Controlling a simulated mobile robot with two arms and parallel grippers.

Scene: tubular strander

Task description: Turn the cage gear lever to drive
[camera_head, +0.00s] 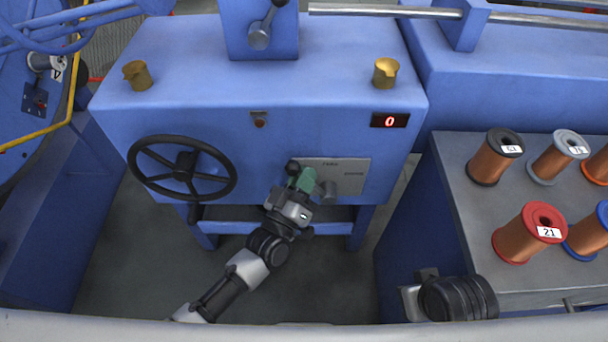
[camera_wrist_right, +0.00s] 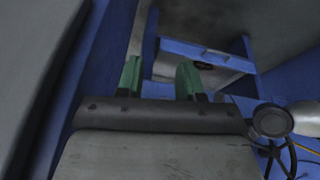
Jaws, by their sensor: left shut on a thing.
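The cage gear lever (camera_head: 292,167) is on the front of the blue machine, on a grey label plate (camera_head: 350,172). Its dark knob shows at the upper left of my left gripper (camera_head: 303,181), and its grey hub (camera_head: 327,190) shows to the right. The lever points up and left from the hub. The left gripper's green fingers are shut on the lever and hide its middle. The lettering on the plate is too small to read surely. My right gripper (camera_wrist_right: 159,79) is open and empty in the right wrist view, with its two green fingers apart.
A black handwheel (camera_head: 182,171) is left of the lever. A red display (camera_head: 390,120) reads 0. Several wire spools, one a red spool (camera_head: 529,233), stand on a grey-topped table (camera_head: 457,190) at right, close to my right arm. Grey floor is clear below the machine.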

